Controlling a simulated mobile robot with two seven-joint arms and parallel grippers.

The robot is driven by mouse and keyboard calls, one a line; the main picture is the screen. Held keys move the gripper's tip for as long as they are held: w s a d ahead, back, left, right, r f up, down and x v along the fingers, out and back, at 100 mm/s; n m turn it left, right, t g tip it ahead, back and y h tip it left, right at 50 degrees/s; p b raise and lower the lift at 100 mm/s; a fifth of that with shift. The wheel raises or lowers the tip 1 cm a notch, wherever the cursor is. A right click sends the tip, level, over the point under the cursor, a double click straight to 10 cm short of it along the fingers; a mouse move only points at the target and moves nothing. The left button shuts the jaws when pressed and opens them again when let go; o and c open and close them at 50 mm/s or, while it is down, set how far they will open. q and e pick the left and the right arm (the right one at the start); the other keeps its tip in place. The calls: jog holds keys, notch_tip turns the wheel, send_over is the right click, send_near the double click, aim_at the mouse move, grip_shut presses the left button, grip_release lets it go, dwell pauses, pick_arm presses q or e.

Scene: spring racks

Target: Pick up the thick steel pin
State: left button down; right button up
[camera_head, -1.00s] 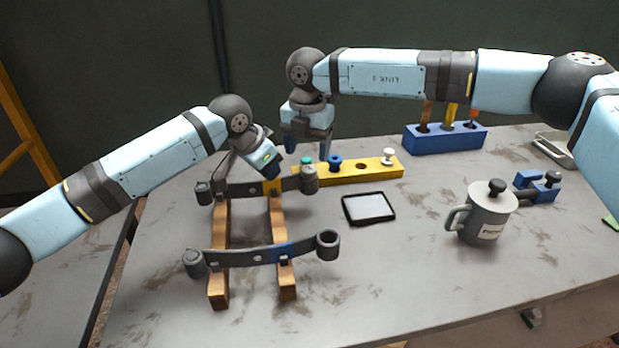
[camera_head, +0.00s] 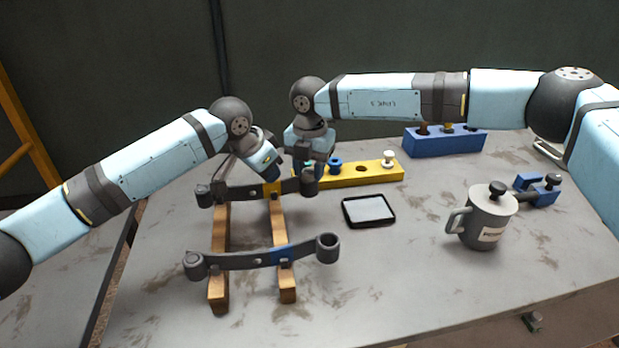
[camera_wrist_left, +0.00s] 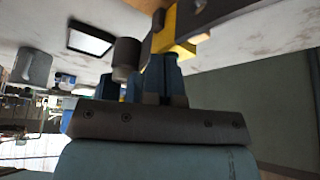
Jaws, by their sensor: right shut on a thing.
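My right gripper (camera_head: 308,160) is lowered at the right eye of the far leaf spring (camera_head: 238,192). It is shut on a small teal-topped piece (camera_head: 309,165), mostly hidden by the fingers. I cannot tell whether that piece sits in the spring's eye or just behind it, nor whether it is the thick steel pin. My left gripper (camera_head: 274,172) is at the far spring beside its yellow band (camera_head: 271,189). In the left wrist view its fingers (camera_wrist_left: 163,75) are close to the spring's eye (camera_wrist_left: 126,58); whether they grip the spring is unclear.
A near spring (camera_head: 235,262) with a blue band lies across the same wooden rails (camera_head: 219,290). A yellow block (camera_head: 345,177) holds a blue and a white piece. A blue block (camera_head: 440,144), a black-framed tray (camera_head: 368,219), a grey mug (camera_head: 485,230) and a blue clamp (camera_head: 535,196) stand around.

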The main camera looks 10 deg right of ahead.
aim_at(310, 171)
pick_arm(q)
jog(key=shift+f, duration=0.3)
pick_arm(e)
notch_tip(310, 171, up, 7)
jog(key=shift+r, duration=0.2)
jog(key=s, duration=1.8)
jog(key=shift+f, duration=0.25)
jog(key=o, duration=0.4)
jog(key=shift+c, duration=1.6)
jog(key=shift+r, duration=0.15)
jog(key=shift+r, duration=0.9)
